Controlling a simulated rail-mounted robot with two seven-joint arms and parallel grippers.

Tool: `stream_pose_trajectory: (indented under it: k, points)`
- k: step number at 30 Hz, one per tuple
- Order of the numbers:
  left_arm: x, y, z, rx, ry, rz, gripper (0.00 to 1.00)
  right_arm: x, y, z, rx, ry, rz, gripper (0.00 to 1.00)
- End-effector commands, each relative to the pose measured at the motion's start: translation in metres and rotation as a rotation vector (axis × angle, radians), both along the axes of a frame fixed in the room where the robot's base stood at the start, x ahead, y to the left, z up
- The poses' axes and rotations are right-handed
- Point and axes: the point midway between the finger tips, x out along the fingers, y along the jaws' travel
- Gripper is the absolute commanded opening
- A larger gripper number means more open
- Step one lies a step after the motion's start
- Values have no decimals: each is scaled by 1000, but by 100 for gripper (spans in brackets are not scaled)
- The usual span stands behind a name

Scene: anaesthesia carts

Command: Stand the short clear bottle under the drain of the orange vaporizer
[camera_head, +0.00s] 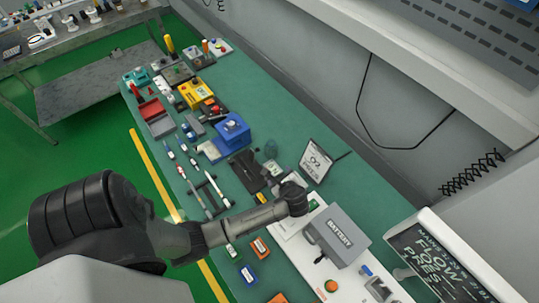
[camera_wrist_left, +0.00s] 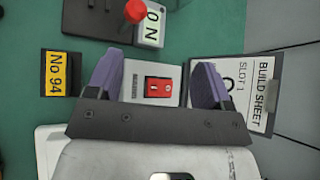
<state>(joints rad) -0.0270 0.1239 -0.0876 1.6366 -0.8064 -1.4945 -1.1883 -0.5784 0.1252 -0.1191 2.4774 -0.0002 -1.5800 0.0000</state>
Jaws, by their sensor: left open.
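My left gripper (camera_head: 291,198) reaches in from the left over the green bench. In the left wrist view its two purple fingers (camera_wrist_left: 158,82) are wide apart, with nothing held between them. Below and between them is a grey box with a red switch (camera_wrist_left: 158,89). My right gripper is not in view.
A blue device (camera_head: 232,129), a yellow device (camera_head: 195,92) and a red tray (camera_head: 152,110) stand farther along the bench. A framed sign (camera_head: 317,160) and a grey battery box (camera_head: 338,236) are near the gripper. The bench is clear at the wall side.

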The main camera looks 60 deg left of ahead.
Motion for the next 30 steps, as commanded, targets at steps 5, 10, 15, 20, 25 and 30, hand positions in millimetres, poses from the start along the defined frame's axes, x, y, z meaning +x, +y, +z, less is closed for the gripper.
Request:
stream_pose_trajectory:
  k: [5, 10, 15, 20, 25, 30]
  points:
    - [37, 26, -27, 214, 237, -114, 74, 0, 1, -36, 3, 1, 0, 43]
    - [50, 37, -30, 295, 342, -155, 74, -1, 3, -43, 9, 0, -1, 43]
    - [55, 61, -39, 313, 368, -163, 74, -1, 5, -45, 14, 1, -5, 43]
    - [59, 86, -49, 312, 367, -163, 74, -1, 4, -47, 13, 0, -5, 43]
    - [61, 105, -58, 310, 366, -164, 74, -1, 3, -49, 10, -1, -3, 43]
    - [62, 114, -61, 309, 364, -163, 74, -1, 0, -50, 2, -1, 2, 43]
